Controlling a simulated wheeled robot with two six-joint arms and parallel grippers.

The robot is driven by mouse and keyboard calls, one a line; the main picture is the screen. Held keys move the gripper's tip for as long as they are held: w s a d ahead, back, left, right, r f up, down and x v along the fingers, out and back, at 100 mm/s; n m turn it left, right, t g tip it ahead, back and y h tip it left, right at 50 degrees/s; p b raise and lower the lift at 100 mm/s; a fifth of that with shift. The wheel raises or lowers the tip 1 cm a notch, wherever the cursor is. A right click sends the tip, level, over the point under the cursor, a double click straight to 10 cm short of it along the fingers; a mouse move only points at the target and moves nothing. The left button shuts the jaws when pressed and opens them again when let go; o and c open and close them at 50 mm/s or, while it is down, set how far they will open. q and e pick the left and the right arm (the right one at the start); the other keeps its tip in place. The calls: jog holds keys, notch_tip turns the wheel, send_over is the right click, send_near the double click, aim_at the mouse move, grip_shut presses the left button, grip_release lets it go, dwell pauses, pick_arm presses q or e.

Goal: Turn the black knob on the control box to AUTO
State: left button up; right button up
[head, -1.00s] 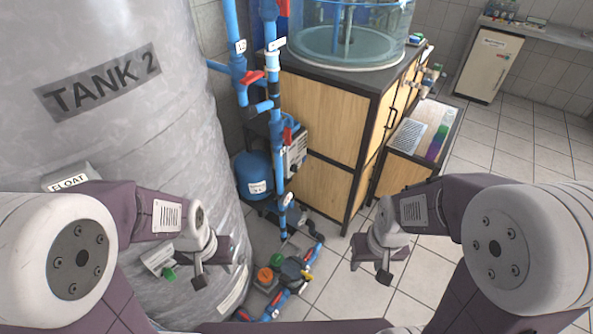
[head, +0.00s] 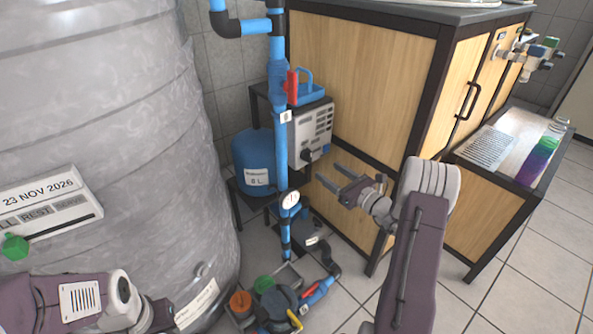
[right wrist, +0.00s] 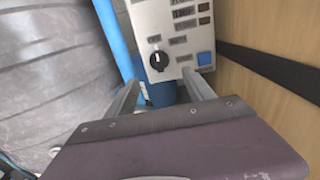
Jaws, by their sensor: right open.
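The control box (head: 312,132) is a light grey box mounted behind the blue vertical pipe in the head view. Its black knob (head: 306,155) is low on its front face. In the right wrist view the black knob (right wrist: 159,61) is round with a pale mark on it. The small labels around it are too blurred to read. My right gripper (head: 331,172) is open and empty, its fingers pointing at the box, just right of and below the knob. In the right wrist view its fingers straddle the view below the knob, apart from it. My left gripper (head: 152,317) is partly cut off at the bottom left.
A blue pipe (head: 280,130) with a red-handled valve (head: 292,87) runs left of the box. A blue vessel (head: 252,160) stands behind it. A wooden cabinet (head: 365,90) is close on the right, a grey tank (head: 100,110) on the left. Pump fittings (head: 275,300) lie below.

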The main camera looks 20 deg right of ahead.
aim_at(311, 158)
jog(key=b+x, duration=0.3)
jog(key=x, duration=0.5)
jog(key=shift+a+b, duration=0.1)
jog(key=shift+b, duration=0.25)
jog(key=shift+w+a+r, duration=0.1)
jog(key=shift+w+r, duration=0.05)
jog(key=shift+w, duration=0.3)
grip_shut()
